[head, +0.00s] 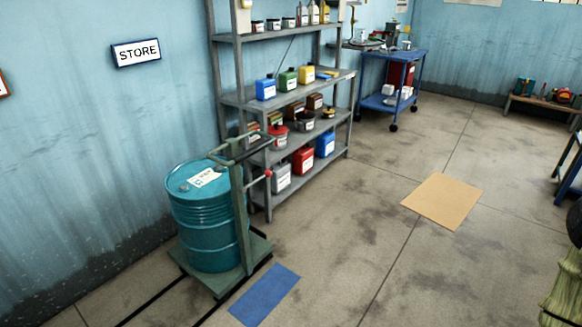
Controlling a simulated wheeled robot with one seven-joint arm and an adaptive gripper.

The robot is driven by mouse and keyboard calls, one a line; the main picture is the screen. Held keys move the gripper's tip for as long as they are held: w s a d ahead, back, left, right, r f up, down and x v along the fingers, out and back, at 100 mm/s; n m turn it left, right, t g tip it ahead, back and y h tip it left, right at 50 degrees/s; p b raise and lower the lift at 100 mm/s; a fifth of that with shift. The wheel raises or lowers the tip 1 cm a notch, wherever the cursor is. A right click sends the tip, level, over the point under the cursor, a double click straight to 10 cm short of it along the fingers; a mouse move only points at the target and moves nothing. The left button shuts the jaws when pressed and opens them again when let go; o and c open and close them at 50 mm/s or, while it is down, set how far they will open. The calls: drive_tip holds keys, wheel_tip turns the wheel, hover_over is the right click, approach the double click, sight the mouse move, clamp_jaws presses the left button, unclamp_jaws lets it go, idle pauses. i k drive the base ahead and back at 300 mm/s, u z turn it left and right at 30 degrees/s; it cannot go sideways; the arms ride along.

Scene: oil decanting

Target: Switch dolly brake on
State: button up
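The green dolly (258,253) stands on the floor at the lower left, against the wall side. A teal drum (204,235) with a white label on its lid stands upright on the dolly's plate. The dolly's upright post and handlebar (238,158) rise on the drum's right side. A lever with a red knob (267,174) sticks out to the right from the upper part of the post. It looks like the brake lever, but I cannot tell its setting. The dolly's wheels are hidden. My gripper is not in view.
A grey shelf (238,99) with cans and bottles stands close behind the dolly. A blue mat (264,294) lies just in front of it, and cardboard (441,200) lies farther right. A blue cart (417,56) stands at the back. The floor between is clear.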

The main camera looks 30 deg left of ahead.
sight(267, 173)
drive_tip(key=u, duration=0.45)
drive_tip(key=i, duration=0.85)
drive_tip(key=u, duration=0.75)
drive_tip(key=k, duration=1.35)
drive_tip(key=u, duration=0.65)
drive_tip(key=i, duration=1.55)
drive_tip(key=z, duration=0.9)
